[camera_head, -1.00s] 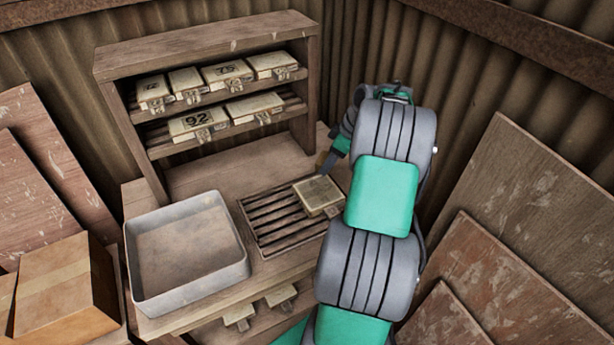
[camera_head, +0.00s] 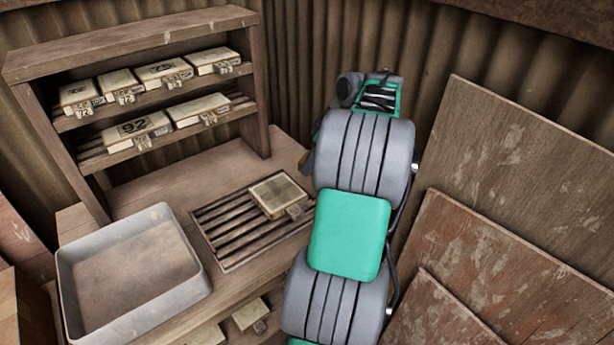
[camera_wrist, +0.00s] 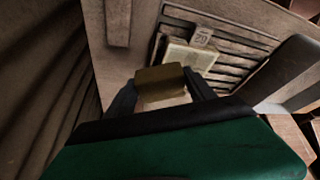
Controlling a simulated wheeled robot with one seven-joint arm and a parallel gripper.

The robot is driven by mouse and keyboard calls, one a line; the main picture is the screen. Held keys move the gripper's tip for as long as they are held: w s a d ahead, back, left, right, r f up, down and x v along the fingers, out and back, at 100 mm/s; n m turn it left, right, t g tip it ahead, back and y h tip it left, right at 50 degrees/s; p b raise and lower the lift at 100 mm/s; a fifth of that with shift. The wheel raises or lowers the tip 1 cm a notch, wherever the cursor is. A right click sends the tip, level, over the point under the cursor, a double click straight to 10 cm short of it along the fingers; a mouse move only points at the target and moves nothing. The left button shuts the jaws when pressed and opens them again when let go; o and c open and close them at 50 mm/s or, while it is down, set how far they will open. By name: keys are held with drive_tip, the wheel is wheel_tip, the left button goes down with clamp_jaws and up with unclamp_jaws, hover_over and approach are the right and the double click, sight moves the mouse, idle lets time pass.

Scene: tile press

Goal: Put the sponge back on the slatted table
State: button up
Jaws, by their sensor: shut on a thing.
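My gripper (camera_wrist: 160,82) is shut on the sponge (camera_wrist: 160,77), a brownish-yellow block between the two dark fingers in the wrist view. The slatted table (camera_head: 225,236) is a dark slatted panel in the bench top, left of my arm. It also shows at the upper right of the wrist view (camera_wrist: 240,42). A pale tagged tile (camera_head: 277,193) lies on its far right part, and this tile (camera_wrist: 185,54) appears just beyond the sponge in the wrist view. Most slats are bare.
A grey tray (camera_head: 190,291) stands left of the slats. Behind is a wooden shelf (camera_head: 262,90) with several tagged tiles, including one marked 92 (camera_head: 135,130). Boards (camera_head: 480,270) lean on the right, near my arm. Corrugated walls (camera_head: 300,70) close off the back.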

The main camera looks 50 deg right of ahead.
drive_tip(key=shift+f+m, duration=0.1)
drive_tip(key=shift+m, duration=0.2)
drive_tip(key=w+d+f+p, duration=0.2)
drive_tip(key=w+d+f, duration=0.2)
drive_tip(key=w+d+f+p, duration=0.2)
drive_tip(key=w+d+f, duration=0.3)
drive_tip(key=shift+w, duration=0.3)
drive_tip(key=shift+w+d+f, duration=0.25)
drive_tip(key=shift+f, duration=2)
drive_tip(key=o, duration=1.2)
drive_tip(key=shift+r, duration=0.1)
